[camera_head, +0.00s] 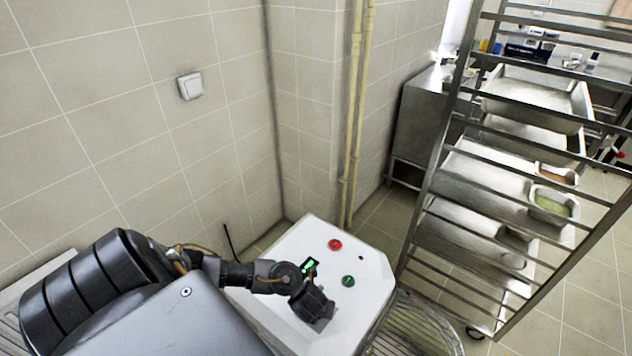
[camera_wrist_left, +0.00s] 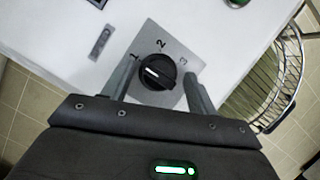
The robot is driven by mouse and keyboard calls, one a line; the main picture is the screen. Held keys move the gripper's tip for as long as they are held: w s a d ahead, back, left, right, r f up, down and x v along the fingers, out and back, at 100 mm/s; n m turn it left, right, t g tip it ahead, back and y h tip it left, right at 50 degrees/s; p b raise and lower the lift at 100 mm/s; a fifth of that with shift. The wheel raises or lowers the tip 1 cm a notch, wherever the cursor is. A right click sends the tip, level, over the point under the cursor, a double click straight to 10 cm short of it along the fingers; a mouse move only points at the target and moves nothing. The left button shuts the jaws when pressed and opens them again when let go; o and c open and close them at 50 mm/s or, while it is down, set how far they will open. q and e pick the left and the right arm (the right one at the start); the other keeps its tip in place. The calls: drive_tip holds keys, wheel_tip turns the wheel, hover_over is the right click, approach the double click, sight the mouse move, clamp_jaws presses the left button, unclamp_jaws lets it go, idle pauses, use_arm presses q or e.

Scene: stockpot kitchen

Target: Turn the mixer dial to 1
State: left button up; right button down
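The mixer dial (camera_wrist_left: 157,72) is a round black knob on a grey plate (camera_wrist_left: 150,38) marked 1, 2 and 3. Its white mark lies on the knob's left side, pointing roughly toward the 1. My left gripper (camera_wrist_left: 160,84) is open, with one finger on each side of the dial; I cannot tell whether either finger touches it. In the head view my left gripper (camera_head: 318,308) is over the white top of the mixer (camera_head: 361,265) and hides the dial. My right gripper is in neither view.
A red button (camera_head: 335,245) and a green button (camera_head: 348,281) sit on the mixer top near my left gripper. A wire guard (camera_head: 415,325) is at the mixer's right side. A metal rack (camera_head: 440,165) with trays stands to the right. Tiled walls rise behind.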

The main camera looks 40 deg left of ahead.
use_arm(q)
drive_tip(key=shift+r, duration=0.35)
drive_tip(key=p+v, duration=0.7)
drive_tip(key=v, duration=0.3)
drive_tip(key=shift+s+d, duration=0.1)
drive_tip(key=shift+d, duration=0.05)
